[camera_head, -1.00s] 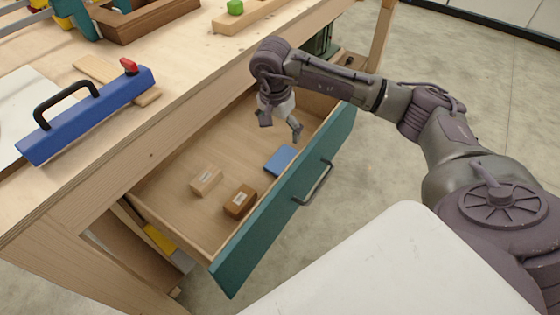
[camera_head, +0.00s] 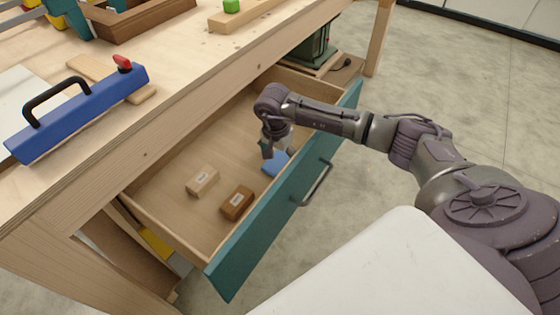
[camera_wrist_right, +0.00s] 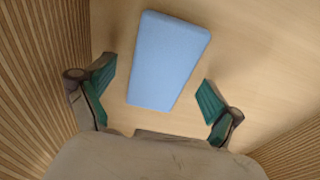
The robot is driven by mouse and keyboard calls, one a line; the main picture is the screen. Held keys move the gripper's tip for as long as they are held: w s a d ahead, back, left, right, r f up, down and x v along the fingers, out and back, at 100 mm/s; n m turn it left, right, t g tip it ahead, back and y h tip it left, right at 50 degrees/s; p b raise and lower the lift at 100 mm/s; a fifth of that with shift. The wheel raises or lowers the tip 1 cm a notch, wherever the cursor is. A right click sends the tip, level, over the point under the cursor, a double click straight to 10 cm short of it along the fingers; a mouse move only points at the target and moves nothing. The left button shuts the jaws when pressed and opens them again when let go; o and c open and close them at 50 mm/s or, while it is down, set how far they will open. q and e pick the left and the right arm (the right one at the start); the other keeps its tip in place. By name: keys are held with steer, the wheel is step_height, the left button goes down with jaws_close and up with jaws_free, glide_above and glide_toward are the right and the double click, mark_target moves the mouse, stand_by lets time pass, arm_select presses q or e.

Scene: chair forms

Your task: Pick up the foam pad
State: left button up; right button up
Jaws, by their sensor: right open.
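The foam pad (camera_head: 275,163) is a flat light-blue block lying on the floor of the open drawer, near the teal front. My right gripper (camera_head: 274,152) is inside the drawer, pointing down just above it and partly hiding it. In the right wrist view the foam pad (camera_wrist_right: 168,60) lies ahead of and between the two green-padded fingers of the right gripper (camera_wrist_right: 155,92). The fingers are apart and do not touch the pad. My left gripper is not in view.
The drawer (camera_head: 223,165) also holds a pale wooden block (camera_head: 203,181) and a darker brown block (camera_head: 237,203) left of the pad. The teal drawer front with its handle (camera_head: 318,183) rises beside the pad. A blue tool with a black handle (camera_head: 82,115) lies on the workbench (camera_head: 190,75).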

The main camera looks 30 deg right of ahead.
steer(key=c, duration=0.8)
steer(key=shift+c, duration=0.2)
